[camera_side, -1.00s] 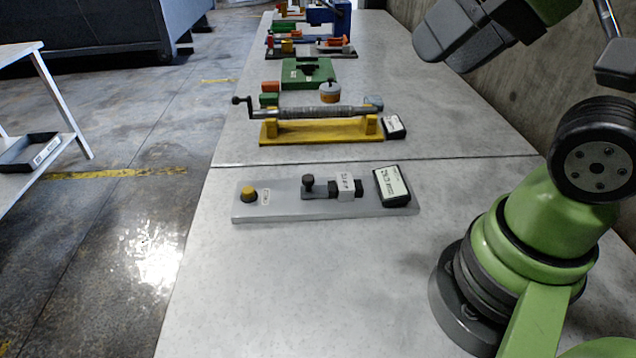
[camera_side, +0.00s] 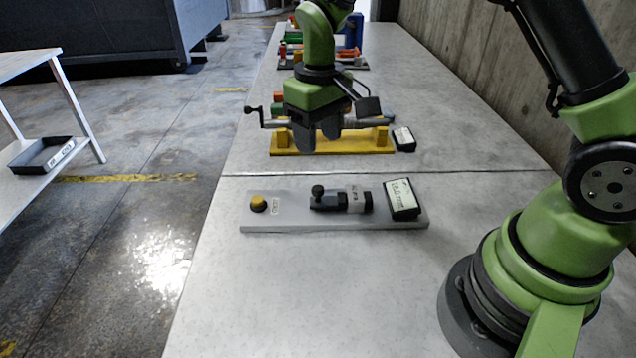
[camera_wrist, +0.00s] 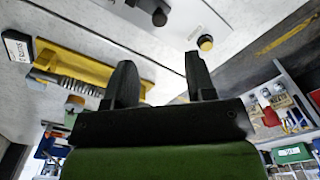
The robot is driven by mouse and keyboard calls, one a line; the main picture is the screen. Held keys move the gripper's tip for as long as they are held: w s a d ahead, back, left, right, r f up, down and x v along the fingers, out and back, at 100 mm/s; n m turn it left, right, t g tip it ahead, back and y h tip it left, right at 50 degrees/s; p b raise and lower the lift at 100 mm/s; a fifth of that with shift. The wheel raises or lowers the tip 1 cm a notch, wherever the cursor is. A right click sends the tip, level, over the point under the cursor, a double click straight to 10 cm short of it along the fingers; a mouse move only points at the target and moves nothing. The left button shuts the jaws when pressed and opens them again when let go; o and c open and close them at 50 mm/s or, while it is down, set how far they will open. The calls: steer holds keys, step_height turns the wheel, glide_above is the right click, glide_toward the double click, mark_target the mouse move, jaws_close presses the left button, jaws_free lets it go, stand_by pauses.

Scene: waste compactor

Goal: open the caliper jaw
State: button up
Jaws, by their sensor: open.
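The caliper stands on a grey base plate (camera_side: 285,226) on the near part of the bench. I cannot make out the jaw gap. A display box (camera_side: 401,199) sits at the plate's right end, its text too small to read surely. A yellow-topped button (camera_side: 258,203) is at the left end. My gripper (camera_side: 319,146) is open and empty, pointing down above the yellow fixture behind the caliper. In the wrist view the knob (camera_wrist: 160,17) shows at the top, beyond the open fingers.
The yellow fixture (camera_side: 345,149) with a crank and screw stands behind the caliper, with its own display box (camera_side: 403,139). More coloured fixtures line the bench farther back. A concrete wall (camera_side: 500,70) bounds the right. The bench in front of the caliper is clear.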

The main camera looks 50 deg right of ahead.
mark_target(318, 188)
step_height(318, 188, down, 11)
steer(key=shift+r, duration=0.15)
steer(key=shift+c, duration=0.4)
